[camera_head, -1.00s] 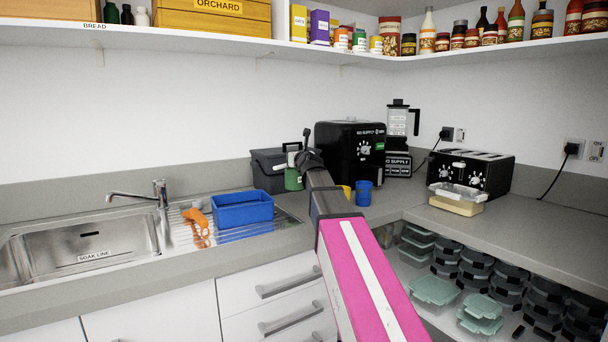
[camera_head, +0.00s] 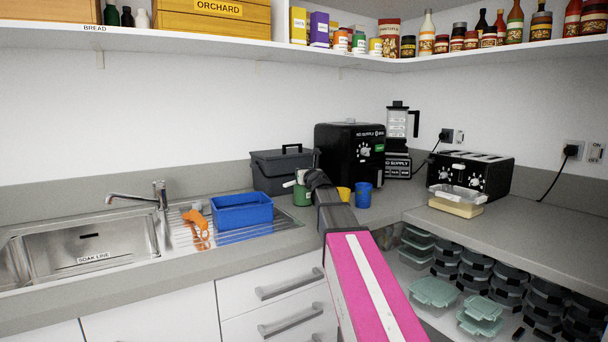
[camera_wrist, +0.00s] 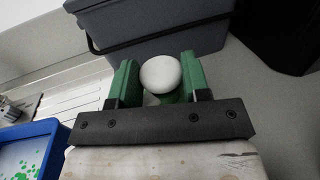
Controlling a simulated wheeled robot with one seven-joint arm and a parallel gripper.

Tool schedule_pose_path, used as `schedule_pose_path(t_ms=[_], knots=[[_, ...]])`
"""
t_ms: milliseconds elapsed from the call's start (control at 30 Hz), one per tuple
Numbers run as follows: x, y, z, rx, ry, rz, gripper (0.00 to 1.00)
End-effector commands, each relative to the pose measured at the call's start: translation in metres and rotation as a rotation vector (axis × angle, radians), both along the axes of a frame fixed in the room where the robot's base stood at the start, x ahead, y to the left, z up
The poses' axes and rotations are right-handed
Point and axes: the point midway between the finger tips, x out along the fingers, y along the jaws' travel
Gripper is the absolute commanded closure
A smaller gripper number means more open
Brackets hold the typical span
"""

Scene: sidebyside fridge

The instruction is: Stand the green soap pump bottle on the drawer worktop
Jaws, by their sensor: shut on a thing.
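The green soap pump bottle (camera_head: 303,197) with its white pump top is near the back of the counter, left of the black oven. My gripper (camera_head: 302,184) is shut on it, partly hidden by my arm. In the wrist view the round white top (camera_wrist: 160,74) sits between the two green fingers (camera_wrist: 160,84), with a little green body below it. I cannot tell whether the bottle's base touches the counter. The grey drawer worktop (camera_head: 285,246) runs above the white drawers, between the sink drainer and the corner.
A dark grey lidded box (camera_head: 272,172) stands close behind the bottle. A blue tub (camera_head: 241,212) is on the drainer to the left. Yellow and blue cups (camera_head: 363,195) stand to the right. The worktop's front strip is clear.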

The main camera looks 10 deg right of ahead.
Motion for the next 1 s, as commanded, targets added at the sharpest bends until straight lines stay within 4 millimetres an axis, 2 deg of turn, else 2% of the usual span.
schedule_pose_path(t_ms=[167,200,267,667,867,1000], knots=[[0.0,0.0,-0.002,0.001,-0.001,-0.001,1.0],[0.0,0.0,-0.002,0.001,0.0,0.0,0.47],[0.0,0.0,-0.002,0.0,0.0,0.0,0.31],[-0.002,0.0,0.0,-0.001,0.0,0.0,0.31],[-0.024,-0.003,0.0,0.0,0.0,-0.001,0.31],[-0.049,-0.007,-0.001,0.0,0.0,-0.001,0.31]])
